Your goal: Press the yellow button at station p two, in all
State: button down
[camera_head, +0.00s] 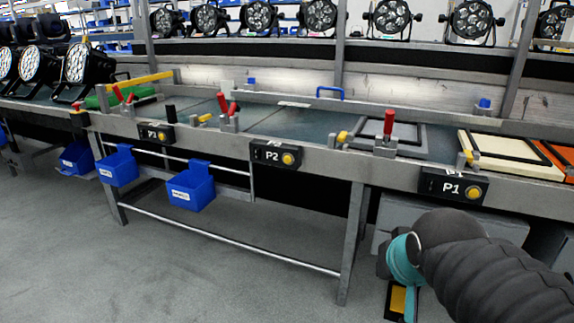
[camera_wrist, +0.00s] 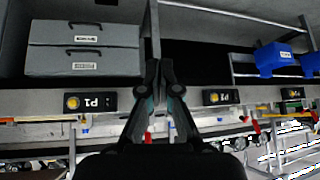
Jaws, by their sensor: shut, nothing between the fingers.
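The station P2 box (camera_head: 278,154) is black and sits on the bench's front rail in the middle of the head view. Its yellow button (camera_head: 289,159) is on the right end of its face. In the wrist view, which is upside down, the P2 box (camera_wrist: 220,97) and its yellow button (camera_wrist: 213,97) are right of my gripper. My gripper (camera_wrist: 159,66) is shut and empty, its fingertips in the picture between the P1 and P2 boxes, apart from the P2 button. In the head view my arm comes in from the lower right; its fingertips are not clearly visible there.
The P1 box (camera_head: 452,187) and P3 box (camera_head: 156,133) carry similar yellow buttons on the same rail. Red-handled clamps (camera_head: 387,130) stand on the bench. Blue bins (camera_head: 191,187) hang below it at left. The floor in front is clear.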

aim_at(287, 159)
jog(key=w+a+t+y+b, duration=0.1)
jog(key=w+a+t+b, duration=0.3)
jog(key=w, duration=1.1)
jog(key=w+a+f+t+y+b, duration=0.1)
jog(key=w+a+y, duration=0.2)
jog(key=w+a, duration=0.6)
jog(key=w+a+f+m+t+y+b, duration=0.1)
jog(key=w+a+t+y+b, duration=0.1)
jog(key=w+a, duration=0.8)
jog(key=shift+w+a+y, duration=0.25)
jog(key=shift+w+y, duration=0.25)
jog(key=shift+y, duration=0.1)
jog(key=shift+w+f, duration=0.1)
jog(key=shift+w+d+p, duration=0.5)
jog(key=shift+w+p, duration=0.55)
jog(key=shift+w, duration=0.3)
jog(key=shift+w+d+p, duration=0.55)
jog(key=shift+w+p, duration=0.55)
jog(key=shift+w, duration=0.25)
jog(key=shift+w+d+p, duration=0.5)
jog(key=shift+w+p, duration=0.55)
jog(key=shift+w, duration=0.3)
